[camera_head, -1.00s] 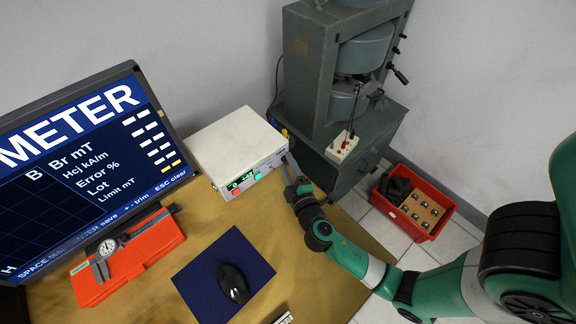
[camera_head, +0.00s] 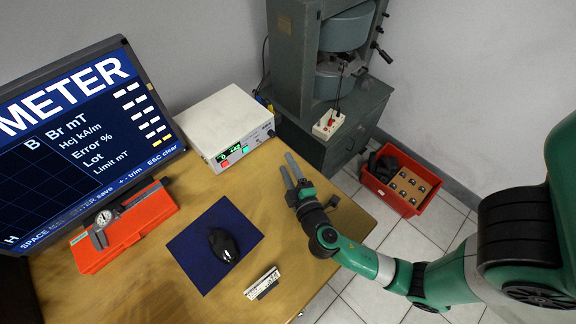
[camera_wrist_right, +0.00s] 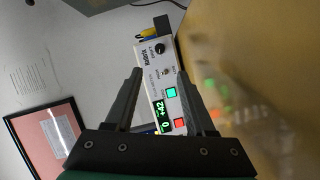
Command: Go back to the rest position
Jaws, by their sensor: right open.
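My right gripper (camera_head: 291,170) is open and empty above the right part of the wooden table, a little to the right of and in front of the white meter box (camera_head: 222,118). In the right wrist view its two fingers (camera_wrist_right: 158,92) stand apart, with the meter box (camera_wrist_right: 150,62) seen beyond and between them. The box shows a green lit display, a red and a green button and a knob. My left gripper is not in view.
A monitor (camera_head: 85,150) stands at the left, with a caliper on an orange case (camera_head: 130,232) before it. A mouse (camera_head: 223,245) lies on a blue mat (camera_head: 200,270). A grey magnet machine (camera_head: 300,60) stands behind, and a red bin (camera_head: 402,182) sits on the floor.

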